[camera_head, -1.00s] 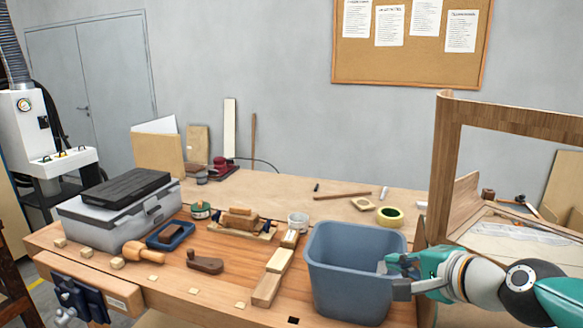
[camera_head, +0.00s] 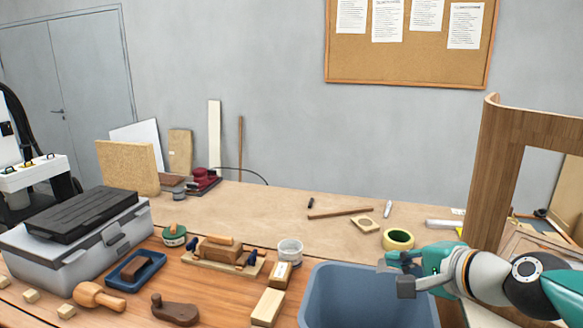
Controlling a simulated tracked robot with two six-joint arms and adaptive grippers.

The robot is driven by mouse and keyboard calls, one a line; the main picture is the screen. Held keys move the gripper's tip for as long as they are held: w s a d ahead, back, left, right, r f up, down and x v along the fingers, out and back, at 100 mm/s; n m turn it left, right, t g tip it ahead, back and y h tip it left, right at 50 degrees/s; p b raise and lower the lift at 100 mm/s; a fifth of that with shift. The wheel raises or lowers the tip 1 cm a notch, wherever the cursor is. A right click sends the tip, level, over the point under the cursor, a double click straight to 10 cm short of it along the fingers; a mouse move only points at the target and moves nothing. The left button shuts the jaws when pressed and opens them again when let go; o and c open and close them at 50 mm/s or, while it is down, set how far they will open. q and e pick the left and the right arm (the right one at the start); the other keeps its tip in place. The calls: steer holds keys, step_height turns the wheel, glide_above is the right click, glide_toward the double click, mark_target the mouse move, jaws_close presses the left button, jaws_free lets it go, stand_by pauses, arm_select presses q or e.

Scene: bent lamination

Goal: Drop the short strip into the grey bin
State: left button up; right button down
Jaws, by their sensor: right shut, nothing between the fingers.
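The grey bin (camera_head: 322,292) is a blue-grey open tub at the bottom of the head view, cut off by the lower edge. My right gripper (camera_head: 393,272) reaches in from the right over the bin's opening, near its back right rim. Its fingers are shut with nothing between them. I cannot make out the short strip; the bin's floor is out of view. My left gripper is not in view.
Pale wood blocks (camera_head: 267,307) lie just left of the bin, with a clear cup (camera_head: 290,251) behind. A yellow tape roll (camera_head: 398,240) sits behind the bin. A tall bent wood frame (camera_head: 497,165) stands at right. A grey toolbox (camera_head: 75,256) is at left.

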steer(key=f+b, duration=0.2)
steer(key=f, duration=0.1)
steer(key=f+b, duration=0.2)
steer(key=shift+w+a, duration=0.1)
steer(key=shift+a, duration=0.15)
steer(key=shift+r, duration=0.1)
steer(key=c, duration=1.2)
jaws_free()
steer(key=shift+c, duration=0.2)
steer(key=v, duration=1.2)
